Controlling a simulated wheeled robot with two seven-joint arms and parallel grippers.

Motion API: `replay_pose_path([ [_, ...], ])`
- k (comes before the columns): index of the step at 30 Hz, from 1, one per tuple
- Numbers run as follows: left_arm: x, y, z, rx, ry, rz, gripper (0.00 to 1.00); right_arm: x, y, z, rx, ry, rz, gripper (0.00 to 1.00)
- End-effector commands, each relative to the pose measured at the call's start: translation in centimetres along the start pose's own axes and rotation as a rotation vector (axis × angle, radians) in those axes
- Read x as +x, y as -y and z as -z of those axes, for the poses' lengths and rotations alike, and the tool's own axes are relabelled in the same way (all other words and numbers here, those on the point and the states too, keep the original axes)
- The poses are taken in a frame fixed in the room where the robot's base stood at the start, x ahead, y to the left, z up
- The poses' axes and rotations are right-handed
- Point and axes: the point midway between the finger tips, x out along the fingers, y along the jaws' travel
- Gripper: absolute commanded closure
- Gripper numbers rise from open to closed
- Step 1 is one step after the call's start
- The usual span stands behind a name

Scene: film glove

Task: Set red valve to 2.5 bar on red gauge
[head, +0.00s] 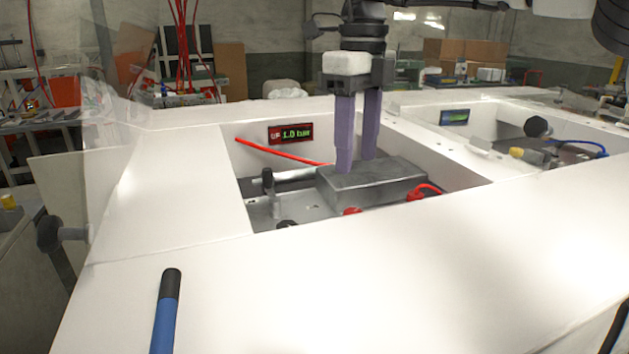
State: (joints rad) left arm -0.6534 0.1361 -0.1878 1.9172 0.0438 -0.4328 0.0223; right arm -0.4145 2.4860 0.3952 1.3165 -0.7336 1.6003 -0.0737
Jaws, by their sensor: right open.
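The red gauge (290,134) is a small dark display on the back wall of a recess in the white bench. It appears to read 1.0 bar. In the recess is a grey metal block (395,183). A small red part (351,211) shows low at its front, mostly hidden by the recess edge. A red fitting (416,194) with a red hose sits at its right end. I cannot tell which red part is the valve. My right gripper (358,166) points down over the block, open and empty, its fingertips close to the block's top. My left gripper is out of view.
A red hose (283,153) crosses the recess's back wall. A black-knobbed lever (268,184) stands left of the block. A second recess at right has another display (455,117) and a blue hose (590,147). A blue-and-black rod (166,312) is at the front left.

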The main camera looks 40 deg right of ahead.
Motion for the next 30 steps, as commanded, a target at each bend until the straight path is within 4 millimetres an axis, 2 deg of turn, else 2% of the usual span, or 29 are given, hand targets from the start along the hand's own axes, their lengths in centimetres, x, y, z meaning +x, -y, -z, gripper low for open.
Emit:
replay_pose_path([
  [6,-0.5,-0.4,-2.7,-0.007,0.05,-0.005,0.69,1.9,0.0,0.1,0.001,-0.004,0.0,0.52],
  [11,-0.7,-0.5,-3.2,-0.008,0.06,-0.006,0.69,4.9,0.0,0.1,0.0,-0.004,-0.001,0.52],
  [15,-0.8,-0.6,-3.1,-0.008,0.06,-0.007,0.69,7.4,0.0,0.1,0.0,-0.004,-0.001,0.52],
  [21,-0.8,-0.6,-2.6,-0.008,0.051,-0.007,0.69,9.7,0.0,0.1,0.0,-0.002,0.001,0.52],
  [30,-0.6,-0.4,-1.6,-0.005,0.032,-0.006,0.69,10.3,0.1,0.0,0.002,0.0,0.001,0.52],
])
